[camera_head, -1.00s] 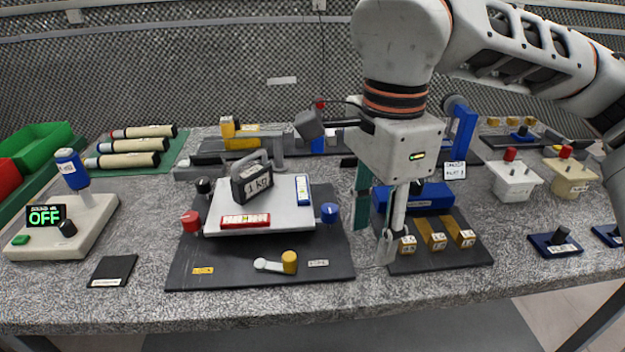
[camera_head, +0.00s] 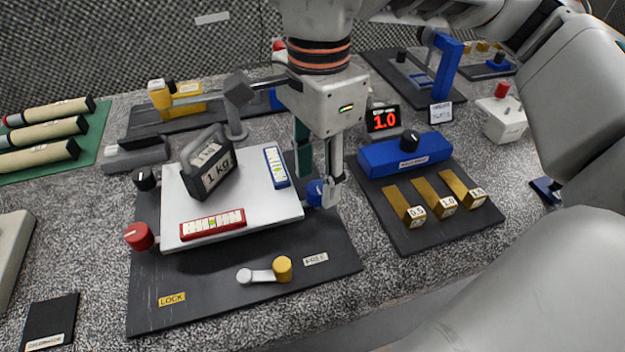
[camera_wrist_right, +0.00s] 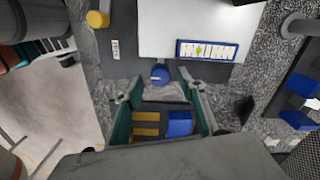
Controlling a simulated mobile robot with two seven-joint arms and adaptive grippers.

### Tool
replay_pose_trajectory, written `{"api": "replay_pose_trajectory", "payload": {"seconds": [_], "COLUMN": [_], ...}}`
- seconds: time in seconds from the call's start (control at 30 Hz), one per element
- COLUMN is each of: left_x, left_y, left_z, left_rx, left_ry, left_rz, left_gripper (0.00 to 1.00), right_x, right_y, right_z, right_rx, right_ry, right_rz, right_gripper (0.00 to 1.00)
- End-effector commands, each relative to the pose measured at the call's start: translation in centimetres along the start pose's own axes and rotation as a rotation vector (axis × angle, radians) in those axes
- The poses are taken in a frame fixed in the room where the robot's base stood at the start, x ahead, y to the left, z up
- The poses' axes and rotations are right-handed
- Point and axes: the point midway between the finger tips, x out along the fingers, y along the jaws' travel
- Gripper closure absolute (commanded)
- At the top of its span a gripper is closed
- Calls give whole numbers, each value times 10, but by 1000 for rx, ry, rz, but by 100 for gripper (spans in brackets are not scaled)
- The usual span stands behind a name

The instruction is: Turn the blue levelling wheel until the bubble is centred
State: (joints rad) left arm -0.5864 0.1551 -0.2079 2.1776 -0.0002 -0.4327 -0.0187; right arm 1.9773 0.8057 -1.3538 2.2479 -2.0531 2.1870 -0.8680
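The blue levelling wheel (camera_head: 315,192) sits at the right edge of the white plate (camera_head: 245,215). In the right wrist view the wheel (camera_wrist_right: 160,73) lies between and just beyond my spread fingertips. My right gripper (camera_head: 322,190) points down at the wheel, open; one finger partly hides the wheel, and contact cannot be told. The blue vial (camera_head: 277,167) lies on the plate near the wheel; it also shows in the right wrist view (camera_wrist_right: 207,51), its yellow-green bubble too small to place exactly. A red vial (camera_head: 212,224) lies along the front edge. My left gripper is out of view.
A 1 kg weight (camera_head: 208,168) stands on the plate. A red wheel (camera_head: 139,236) and a black knob (camera_head: 145,179) are at its left. A yellow-knobbed lever (camera_head: 282,268) lies in front. A blue block and yellow bars (camera_head: 432,198) stand right of the gripper.

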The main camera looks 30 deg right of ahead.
Motion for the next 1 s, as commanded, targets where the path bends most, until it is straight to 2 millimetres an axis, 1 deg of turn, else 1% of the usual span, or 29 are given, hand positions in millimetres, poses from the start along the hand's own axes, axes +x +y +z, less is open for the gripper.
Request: {"api": "replay_pose_trajectory", "payload": {"seconds": [0.03, 0.2, 0.5, 0.53, 0.57, 0.6, 0.67, 1.0], "left_x": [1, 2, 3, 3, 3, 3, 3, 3], "left_y": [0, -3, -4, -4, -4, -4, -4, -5], "left_z": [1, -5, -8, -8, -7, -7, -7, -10], "left_rx": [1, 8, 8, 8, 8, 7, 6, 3], "left_ry": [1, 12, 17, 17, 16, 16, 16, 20], "left_rz": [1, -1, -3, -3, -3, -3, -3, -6], "left_gripper": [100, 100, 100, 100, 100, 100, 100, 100], "right_x": [9, 20, 20, 20, 20, 20, 20, 20], "right_y": [0, 0, 0, 0, 0, 0, 0, 0], "right_z": [0, 0, 0, 0, 0, 0, 0, 0], "right_rx": [-1, 0, 0, 0, 0, 0, 0, 23], "right_ry": [0, 0, 0, 0, 0, 0, 0, 0], "right_rz": [6, 1, -2, -2, -2, -1, -1, -2], "right_gripper": [61, 61, 61, 66, 74, 84, 99, 99]}}
